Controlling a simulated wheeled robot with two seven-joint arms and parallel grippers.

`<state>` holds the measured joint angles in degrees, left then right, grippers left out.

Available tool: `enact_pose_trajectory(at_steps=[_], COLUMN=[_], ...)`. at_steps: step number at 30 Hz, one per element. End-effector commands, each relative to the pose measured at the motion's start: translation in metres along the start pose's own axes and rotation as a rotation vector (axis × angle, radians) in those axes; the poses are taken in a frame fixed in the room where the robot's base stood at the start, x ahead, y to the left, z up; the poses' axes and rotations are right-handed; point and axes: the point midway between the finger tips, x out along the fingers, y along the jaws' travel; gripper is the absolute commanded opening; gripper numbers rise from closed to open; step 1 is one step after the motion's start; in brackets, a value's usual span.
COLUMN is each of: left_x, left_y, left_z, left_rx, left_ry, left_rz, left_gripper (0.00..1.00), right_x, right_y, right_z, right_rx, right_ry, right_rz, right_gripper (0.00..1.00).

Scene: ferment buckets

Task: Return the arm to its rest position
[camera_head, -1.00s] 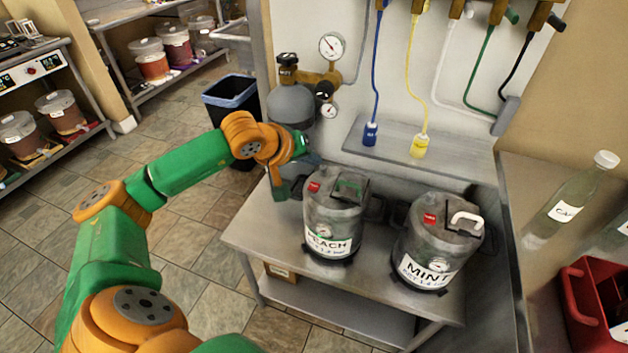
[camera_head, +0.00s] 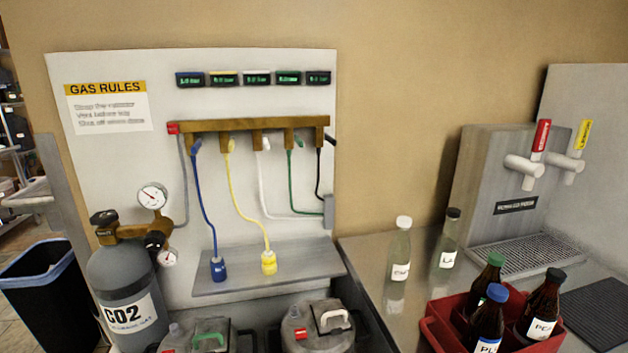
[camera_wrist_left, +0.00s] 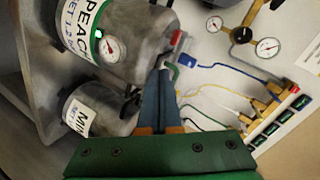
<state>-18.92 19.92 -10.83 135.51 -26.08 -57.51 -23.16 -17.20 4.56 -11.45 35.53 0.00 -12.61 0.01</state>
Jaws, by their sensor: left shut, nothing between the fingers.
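My left gripper (camera_wrist_left: 160,85) shows only in the left wrist view, with its blue-grey fingers shut and empty. Its fingertips appear near the PEACH keg (camera_wrist_left: 135,55), which has a gauge on its side; I cannot tell whether they touch it. The MINT keg (camera_wrist_left: 100,112) is lower left in that view. In the head view only the tops of the PEACH keg (camera_head: 180,343) and MINT keg (camera_head: 318,330) show at the bottom edge. Neither arm shows in the head view, and my right gripper is not seen.
The CO2 cylinder (camera_head: 122,290) stands left of the kegs. Blue (camera_head: 200,200) and yellow (camera_head: 236,190) hoses hang from the manifold (camera_head: 245,125) to a small shelf (camera_head: 300,268). A red crate of bottles (camera_head: 445,325) and clear bottles (camera_head: 398,255) stand on the right counter.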

Motion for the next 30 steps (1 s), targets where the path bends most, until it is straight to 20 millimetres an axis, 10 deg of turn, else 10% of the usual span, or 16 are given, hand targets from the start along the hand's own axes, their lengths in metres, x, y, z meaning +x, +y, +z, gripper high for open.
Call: enact_pose_trajectory(at_steps=[11,22,30], left_x=[-0.116,-0.069,-0.107], left_y=[0.173,0.303,0.406], left_z=[0.057,0.119,0.207], left_rx=[-0.733,-0.689,-0.639], left_ry=[-0.580,-0.661,-0.734], left_rz=[0.700,0.754,0.804], left_gripper=[0.00,0.00,0.00], right_x=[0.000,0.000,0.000], right_y=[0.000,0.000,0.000], right_z=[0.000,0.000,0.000], right_rx=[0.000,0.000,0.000], right_ry=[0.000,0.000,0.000], right_rz=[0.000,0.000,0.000], right_gripper=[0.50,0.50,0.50])
